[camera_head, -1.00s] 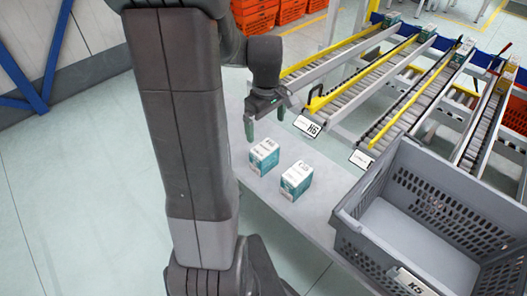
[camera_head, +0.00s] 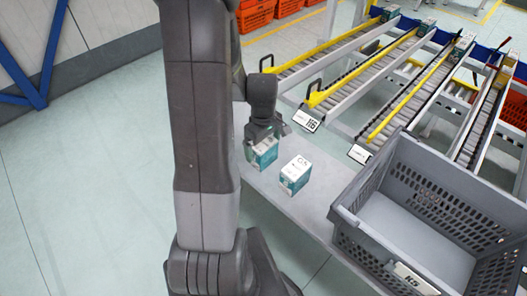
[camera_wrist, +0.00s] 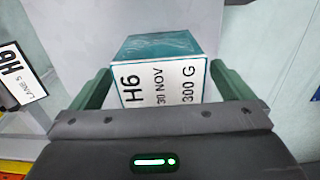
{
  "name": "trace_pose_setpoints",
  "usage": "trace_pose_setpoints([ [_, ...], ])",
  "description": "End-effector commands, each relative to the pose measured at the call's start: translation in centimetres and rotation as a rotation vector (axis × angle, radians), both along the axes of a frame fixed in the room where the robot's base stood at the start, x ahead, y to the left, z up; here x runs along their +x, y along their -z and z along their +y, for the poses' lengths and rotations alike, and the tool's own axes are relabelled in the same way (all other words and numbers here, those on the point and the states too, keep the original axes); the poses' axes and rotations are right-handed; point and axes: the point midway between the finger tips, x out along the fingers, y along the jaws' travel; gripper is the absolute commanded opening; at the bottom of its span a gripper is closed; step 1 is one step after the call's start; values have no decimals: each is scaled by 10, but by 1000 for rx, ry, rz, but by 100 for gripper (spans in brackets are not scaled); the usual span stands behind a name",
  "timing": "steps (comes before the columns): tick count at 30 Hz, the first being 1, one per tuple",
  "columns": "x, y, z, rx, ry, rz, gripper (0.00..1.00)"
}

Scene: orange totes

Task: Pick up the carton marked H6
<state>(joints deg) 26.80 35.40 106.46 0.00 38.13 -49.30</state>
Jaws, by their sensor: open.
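The carton marked H6 (camera_wrist: 165,72) is teal with a white label reading "H6, 30 NOV, 300 G" in the wrist view. In the head view this carton (camera_head: 265,157) stands on the grey table, partly hidden by my gripper. My gripper (camera_head: 262,141) is open, directly above and around it. In the wrist view its two green fingers (camera_wrist: 166,90) stand on either side of the carton, with a small gap on each side. I cannot tell how far down the fingers reach.
A second teal and white carton (camera_head: 295,174) stands close to the right. A grey crate (camera_head: 345,222) labelled K5 is further right. Roller lanes with yellow rails (camera_head: 335,88) lie behind, with an H6 sign (camera_head: 309,121) at one lane's end. Orange totes (camera_head: 255,17) stand at the back.

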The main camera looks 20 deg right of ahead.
Motion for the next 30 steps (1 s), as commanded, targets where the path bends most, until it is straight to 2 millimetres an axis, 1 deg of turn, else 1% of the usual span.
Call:
trace_pose_setpoints([
  [4, 0, 0, 0, 0, 0, 0, 100],
  [5, 0, 0, 0, 0, 0, 0, 96],
  [6, 0, 0, 0, 0, 0, 0, 88],
  [8, 0, 0, 0, 0, 0, 0, 76],
  [12, 0, 0, 0, 0, 0, 0, 49],
  [13, 0, 0, 0, -1, 0, 0, 48],
  [19, 0, -1, 0, -1, 0, -1, 48],
  [23, 1, -9, -1, -2, 0, -3, 48],
  [26, 1, -22, -1, -2, 0, -5, 48],
  [30, 1, -47, -1, -3, 0, -7, 48],
])
